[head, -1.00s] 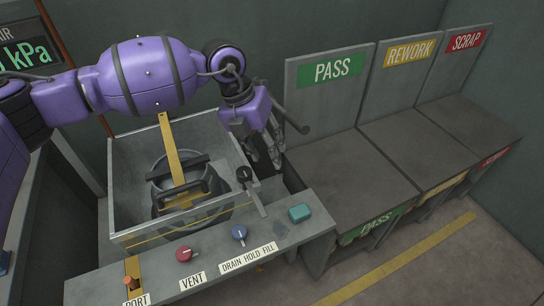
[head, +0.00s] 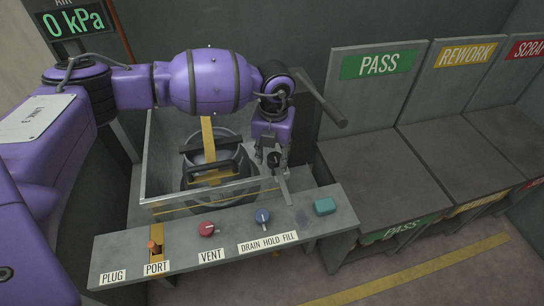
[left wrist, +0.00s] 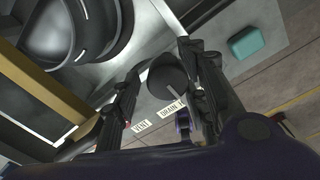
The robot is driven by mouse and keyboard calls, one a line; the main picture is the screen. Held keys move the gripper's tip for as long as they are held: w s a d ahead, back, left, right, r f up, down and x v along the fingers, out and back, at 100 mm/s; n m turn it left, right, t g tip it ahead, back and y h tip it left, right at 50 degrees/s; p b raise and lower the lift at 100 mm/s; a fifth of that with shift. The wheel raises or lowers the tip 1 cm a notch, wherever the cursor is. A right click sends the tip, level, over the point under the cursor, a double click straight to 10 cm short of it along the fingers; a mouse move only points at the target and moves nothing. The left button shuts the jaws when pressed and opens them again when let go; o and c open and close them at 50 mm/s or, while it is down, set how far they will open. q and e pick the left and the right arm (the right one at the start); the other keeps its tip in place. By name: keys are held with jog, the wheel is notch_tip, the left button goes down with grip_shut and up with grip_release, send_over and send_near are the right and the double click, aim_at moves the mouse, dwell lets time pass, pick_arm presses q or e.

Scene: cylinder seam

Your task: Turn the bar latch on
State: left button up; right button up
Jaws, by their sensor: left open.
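The latch lever at the tank's front right corner has a black round knob (head: 274,159) and a grey bar (head: 283,188) pointing toward the front panel. My left gripper (head: 272,155) points down over the knob, fingers apart on either side of it. In the left wrist view the black knob (left wrist: 168,80) shows between the two open fingers (left wrist: 165,95); contact cannot be told. A yellow bar (head: 208,138) runs over the dark cylinder (head: 220,160) inside the grey tank. My right gripper is not in view.
Bare PASS (head: 375,175) and REWORK (head: 440,145) benches stand at the right. The gauge display (head: 67,21) reads 0 kPa.

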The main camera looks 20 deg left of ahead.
pick_arm(q)
jog(key=c, duration=0.8)
jog(key=shift+c, duration=1)
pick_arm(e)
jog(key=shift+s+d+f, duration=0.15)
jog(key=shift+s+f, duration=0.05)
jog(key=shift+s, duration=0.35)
